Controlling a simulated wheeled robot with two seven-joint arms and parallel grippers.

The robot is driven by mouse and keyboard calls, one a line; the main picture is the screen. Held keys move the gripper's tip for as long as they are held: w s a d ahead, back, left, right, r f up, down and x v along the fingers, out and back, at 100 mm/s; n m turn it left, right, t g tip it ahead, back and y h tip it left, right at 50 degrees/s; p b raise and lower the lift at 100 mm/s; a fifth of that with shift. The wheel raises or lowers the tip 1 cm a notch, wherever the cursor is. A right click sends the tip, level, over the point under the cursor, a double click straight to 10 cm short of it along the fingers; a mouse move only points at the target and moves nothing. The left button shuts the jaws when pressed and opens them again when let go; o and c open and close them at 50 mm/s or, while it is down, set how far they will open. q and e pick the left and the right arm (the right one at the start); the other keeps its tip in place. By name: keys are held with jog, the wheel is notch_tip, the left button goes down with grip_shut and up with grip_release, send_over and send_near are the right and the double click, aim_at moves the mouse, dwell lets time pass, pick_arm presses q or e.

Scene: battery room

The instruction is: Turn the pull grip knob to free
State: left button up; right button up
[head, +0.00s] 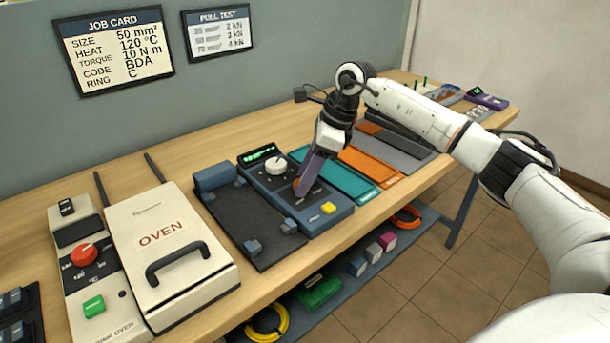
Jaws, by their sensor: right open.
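The blue pull tester (335,212) stands on the bench, with a lit green display at its back, a white round knob (275,164) and a yellow button (328,208). A small orange-brown knob (296,184) shows at my right gripper's fingertips, partly hidden by them; its setting cannot be read. I cannot tell from its label whether this is the pull grip knob. My right gripper (304,186) points down over the tester's panel, its purplish fingers open at this knob. Whether they touch it is unclear. My left gripper is out of view.
A dark plate with a blue roller and small clamps (262,222) lies left of the tester. Further left are the oven (160,228) and its control box with a red knob (83,254). Teal (345,177) and orange (372,165) trays lie to the right.

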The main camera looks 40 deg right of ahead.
jog(key=v, duration=1)
